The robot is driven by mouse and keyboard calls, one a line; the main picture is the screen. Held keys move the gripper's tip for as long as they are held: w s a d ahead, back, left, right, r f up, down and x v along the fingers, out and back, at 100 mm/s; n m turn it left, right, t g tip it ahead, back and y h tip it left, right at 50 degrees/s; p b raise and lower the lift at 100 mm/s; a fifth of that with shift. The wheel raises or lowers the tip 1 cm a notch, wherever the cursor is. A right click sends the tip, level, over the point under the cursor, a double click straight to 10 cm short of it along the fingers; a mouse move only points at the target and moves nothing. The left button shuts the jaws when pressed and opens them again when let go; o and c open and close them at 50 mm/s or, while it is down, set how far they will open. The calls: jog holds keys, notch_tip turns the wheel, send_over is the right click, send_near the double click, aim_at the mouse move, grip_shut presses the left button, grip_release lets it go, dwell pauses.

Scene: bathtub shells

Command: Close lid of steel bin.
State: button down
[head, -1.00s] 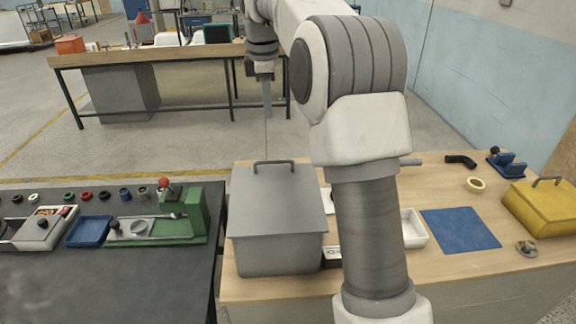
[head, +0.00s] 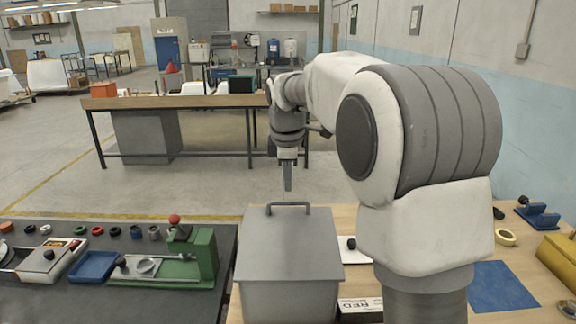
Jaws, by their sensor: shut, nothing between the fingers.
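The steel bin (head: 289,298) is a grey box standing on the wooden table, near the table's left edge. Its grey lid (head: 289,243) lies flat over the top and looks closed, with the handle (head: 289,205) standing up at its far side. My gripper (head: 288,188) points down, its fingers together and empty. In the picture it is just above the handle, with a small gap between them. How far behind the bin it is cannot be told exactly. My arm hides part of the table to the right of the bin.
A dark bench (head: 60,300) at left carries a green fixture (head: 205,258) and a blue tray (head: 93,266). Right of my arm are a blue mat (head: 500,287), a tape roll (head: 506,237) and a yellow box (head: 562,258).

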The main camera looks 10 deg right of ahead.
send_over(288, 218)
jog(key=shift+f, duration=2.35)
jog(key=shift+x, duration=1.35)
